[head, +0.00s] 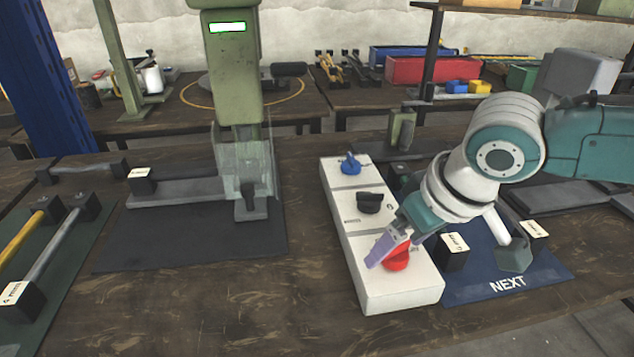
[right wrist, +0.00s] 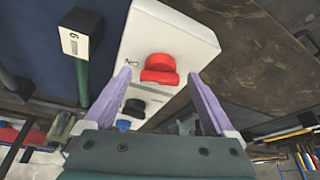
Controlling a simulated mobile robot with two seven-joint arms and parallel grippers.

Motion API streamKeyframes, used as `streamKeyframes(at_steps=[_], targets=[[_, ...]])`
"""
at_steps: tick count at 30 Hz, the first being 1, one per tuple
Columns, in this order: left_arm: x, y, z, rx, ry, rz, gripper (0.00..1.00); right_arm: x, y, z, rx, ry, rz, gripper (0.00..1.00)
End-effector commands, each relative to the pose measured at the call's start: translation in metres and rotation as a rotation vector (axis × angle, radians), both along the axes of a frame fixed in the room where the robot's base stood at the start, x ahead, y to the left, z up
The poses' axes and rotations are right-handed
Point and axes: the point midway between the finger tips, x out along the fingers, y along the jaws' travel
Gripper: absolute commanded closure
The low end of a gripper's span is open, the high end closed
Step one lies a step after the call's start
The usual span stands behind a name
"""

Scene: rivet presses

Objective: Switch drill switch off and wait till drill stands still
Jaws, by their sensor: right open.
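A white switch box (head: 372,278) with a blue knob (head: 350,164), a black knob (head: 369,202) and a red knob (head: 396,258) lies on the table. I cannot read which one is the drill switch. My right gripper (head: 384,250) is open at the red knob. In the right wrist view, the red knob (right wrist: 158,70) lies between the spread fingers (right wrist: 160,76), with gaps on both sides. The green upright machine (head: 232,70) at left of the box has a lit display. Whether anything on it turns cannot be told. My left gripper is not in view.
A clear guard (head: 243,160) stands in front of the machine's column. A blue mat (head: 500,272) marked NEXT, with labelled blocks, lies right of the box. A green mat (head: 60,262) with rods is at far left. The table front is bare.

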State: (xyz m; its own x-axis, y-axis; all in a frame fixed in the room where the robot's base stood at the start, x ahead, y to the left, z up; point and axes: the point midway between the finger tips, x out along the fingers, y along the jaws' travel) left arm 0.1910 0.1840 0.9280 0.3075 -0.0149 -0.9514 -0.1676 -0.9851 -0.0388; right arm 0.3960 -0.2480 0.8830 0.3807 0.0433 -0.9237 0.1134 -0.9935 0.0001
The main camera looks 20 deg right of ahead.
Motion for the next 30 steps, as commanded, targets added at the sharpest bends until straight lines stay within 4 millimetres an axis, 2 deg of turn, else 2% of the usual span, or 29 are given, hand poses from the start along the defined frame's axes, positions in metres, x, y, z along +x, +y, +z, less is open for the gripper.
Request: streamKeyframes(at_steps=[7, 27, 30], targets=[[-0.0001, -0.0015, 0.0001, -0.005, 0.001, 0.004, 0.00, 0.0001, 0.0000, -0.0002, 0.000, 0.000, 0.000, 0.12], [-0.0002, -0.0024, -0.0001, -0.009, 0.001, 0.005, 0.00, -0.0002, -0.0001, -0.0001, 0.000, 0.001, 0.000, 0.88], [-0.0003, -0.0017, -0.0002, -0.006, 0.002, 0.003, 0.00, -0.0002, -0.0001, -0.0001, 0.000, 0.001, 0.000, 0.96]])
